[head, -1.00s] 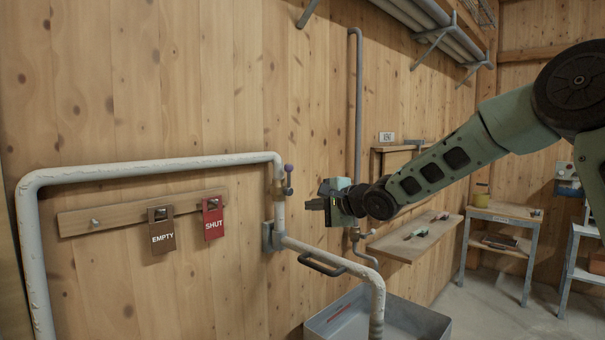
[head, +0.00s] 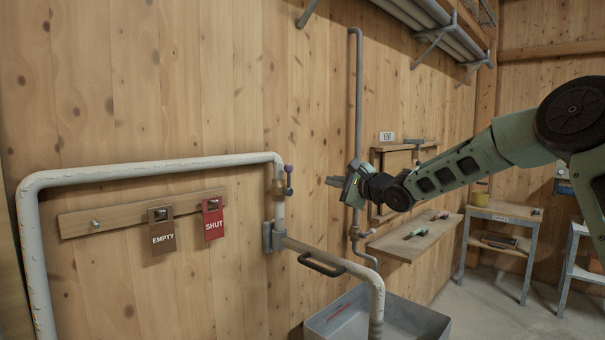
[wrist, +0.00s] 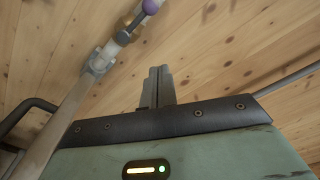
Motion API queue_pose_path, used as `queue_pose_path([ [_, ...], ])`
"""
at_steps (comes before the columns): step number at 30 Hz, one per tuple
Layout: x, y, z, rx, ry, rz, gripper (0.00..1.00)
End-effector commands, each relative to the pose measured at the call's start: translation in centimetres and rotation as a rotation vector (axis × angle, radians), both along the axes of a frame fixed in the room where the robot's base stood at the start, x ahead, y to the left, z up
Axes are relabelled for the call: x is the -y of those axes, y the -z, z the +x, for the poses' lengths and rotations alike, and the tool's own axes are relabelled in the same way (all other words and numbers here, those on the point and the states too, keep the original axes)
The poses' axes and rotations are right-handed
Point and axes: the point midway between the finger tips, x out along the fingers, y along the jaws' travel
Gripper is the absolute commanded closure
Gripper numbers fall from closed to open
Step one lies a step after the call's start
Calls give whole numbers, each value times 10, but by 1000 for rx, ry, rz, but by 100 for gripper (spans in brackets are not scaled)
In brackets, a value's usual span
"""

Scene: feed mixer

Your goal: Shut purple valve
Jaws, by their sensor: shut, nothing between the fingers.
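The purple valve shows as a small purple knob (head: 289,168) on a lever at the brass fitting (head: 279,187) on the white pipe, near the pipe's upper bend. The purple knob also shows at the top of the wrist view (wrist: 150,6), with the brass fitting (wrist: 123,37) below and left of it. My gripper (head: 328,181) is to the right of the valve and apart from it, its fingers pointing left. In the wrist view the fingers (wrist: 159,72) are together with nothing between them.
A red SHUT tag (head: 213,219) and a brown EMPTY tag (head: 162,232) hang on a wall board at left. A black handle (head: 321,265) sits on the lower pipe above a grey bin (head: 345,317). A grey vertical pipe (head: 358,95) and shelf (head: 415,238) are on the right.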

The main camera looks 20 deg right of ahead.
Motion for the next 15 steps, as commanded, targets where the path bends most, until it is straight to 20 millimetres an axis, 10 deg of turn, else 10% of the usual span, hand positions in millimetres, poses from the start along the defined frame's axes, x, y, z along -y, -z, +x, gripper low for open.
queue_pose_path([
  [15,-54,-8,70,0,-4,-2,100],
])
